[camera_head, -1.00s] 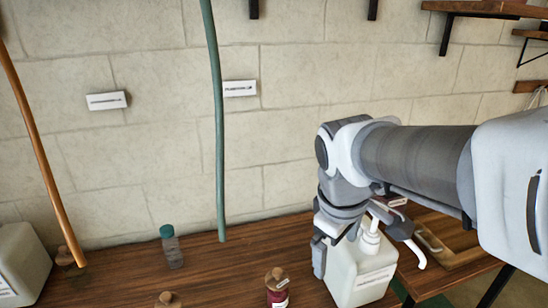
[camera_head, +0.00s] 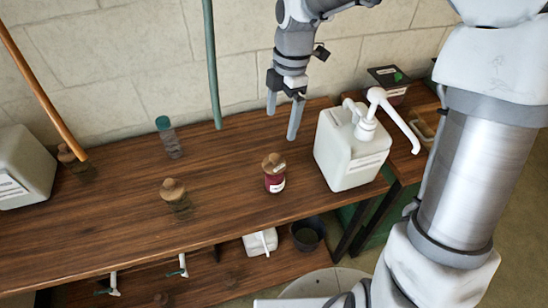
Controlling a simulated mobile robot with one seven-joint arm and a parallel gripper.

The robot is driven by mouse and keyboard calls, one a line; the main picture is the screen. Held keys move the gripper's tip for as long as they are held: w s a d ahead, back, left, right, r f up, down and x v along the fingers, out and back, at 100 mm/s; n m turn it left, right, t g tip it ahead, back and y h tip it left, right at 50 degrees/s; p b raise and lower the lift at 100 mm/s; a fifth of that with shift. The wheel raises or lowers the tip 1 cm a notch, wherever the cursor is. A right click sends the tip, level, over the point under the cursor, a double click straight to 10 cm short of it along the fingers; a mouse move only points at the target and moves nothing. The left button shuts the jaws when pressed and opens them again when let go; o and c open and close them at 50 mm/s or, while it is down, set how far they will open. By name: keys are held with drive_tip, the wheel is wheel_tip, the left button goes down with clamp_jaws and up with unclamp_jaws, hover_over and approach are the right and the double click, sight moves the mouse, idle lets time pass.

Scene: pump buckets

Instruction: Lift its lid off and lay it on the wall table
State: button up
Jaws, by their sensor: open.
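My gripper (camera_head: 283,112) hangs in front of the stone wall over the back of the long wooden wall table (camera_head: 120,226). Its two fingers point down, apart, with nothing between them. A white square container with a pump and long curved spout (camera_head: 352,150) stands at the table's right end, to the right of my gripper and apart from it. A dark flat lid with a green knob (camera_head: 388,76) sits over a reddish container (camera_head: 396,97) behind the white container, on the right. The white pump partly hides that container. Which lid is meant cannot be told.
A small red corked jar (camera_head: 274,180), a corked glass jar (camera_head: 175,194) and a green-capped bottle (camera_head: 168,138) stand on the table. A white container (camera_head: 22,168) is at far left. The table's front-middle has free room.

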sight(274, 156)
drive_tip(key=f, duration=0.6)
drive_tip(key=a+f+b, duration=0.1)
drive_tip(key=f, duration=0.2)
drive_tip(key=shift+s+f, duration=0.15)
drive_tip(key=shift+s, duration=0.1)
drive_tip(key=f, duration=0.4)
drive_tip(key=shift+a+f+b, duration=0.35)
drive_tip(key=shift+f+b, duration=0.05)
drive_tip(key=c, duration=1.2)
drive_tip(key=shift+w+r, duration=0.1)
